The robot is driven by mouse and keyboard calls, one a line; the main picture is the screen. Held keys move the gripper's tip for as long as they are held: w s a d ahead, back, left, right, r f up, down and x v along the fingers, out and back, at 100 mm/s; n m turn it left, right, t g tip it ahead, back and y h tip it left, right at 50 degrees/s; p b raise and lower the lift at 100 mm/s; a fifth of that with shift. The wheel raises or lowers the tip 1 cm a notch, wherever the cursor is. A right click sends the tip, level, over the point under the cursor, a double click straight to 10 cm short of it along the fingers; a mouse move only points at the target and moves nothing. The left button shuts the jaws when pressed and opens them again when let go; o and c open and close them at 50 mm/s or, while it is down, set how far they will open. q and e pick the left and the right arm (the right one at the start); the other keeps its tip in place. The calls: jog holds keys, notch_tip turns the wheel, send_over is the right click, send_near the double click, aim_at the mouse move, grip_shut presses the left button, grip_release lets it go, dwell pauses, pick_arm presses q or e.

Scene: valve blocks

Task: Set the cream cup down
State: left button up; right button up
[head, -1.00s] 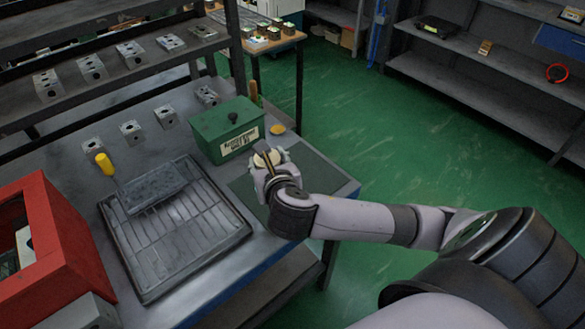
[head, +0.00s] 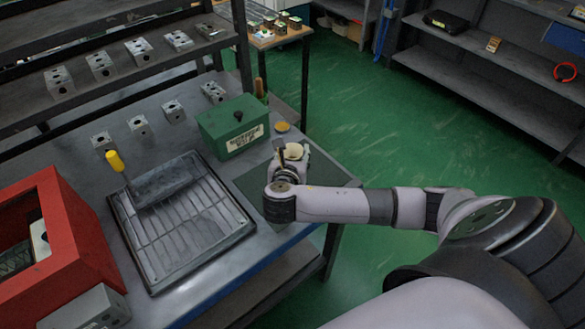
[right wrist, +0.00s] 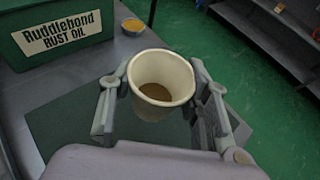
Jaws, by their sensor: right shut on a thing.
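The cream cup (right wrist: 160,84) is upright between the fingers of my right gripper (right wrist: 158,95) in the right wrist view, with something brown inside it. My right gripper is shut on the cup, over the dark green mat (right wrist: 60,128) on the workbench. In the head view the cup (head: 293,152) shows as a small pale ring at my right gripper (head: 291,157), near the bench's right end. I cannot tell whether its base touches the mat. My left gripper is not in view.
A green rust oil box (head: 233,127) stands just behind the mat, with a small yellow-orange dish (head: 282,127) beside it. A wire-rack tray (head: 190,235) with a yellow-handled tool (head: 115,161) lies left. A red box (head: 55,235) is at far left. Several metal blocks line the back.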

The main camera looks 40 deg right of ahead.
jog(key=shift+f, duration=2.75)
jog(key=shift+f, duration=0.1)
jog(key=o, duration=1.3)
jog(key=shift+c, duration=0.2)
jog(key=v, duration=1.2)
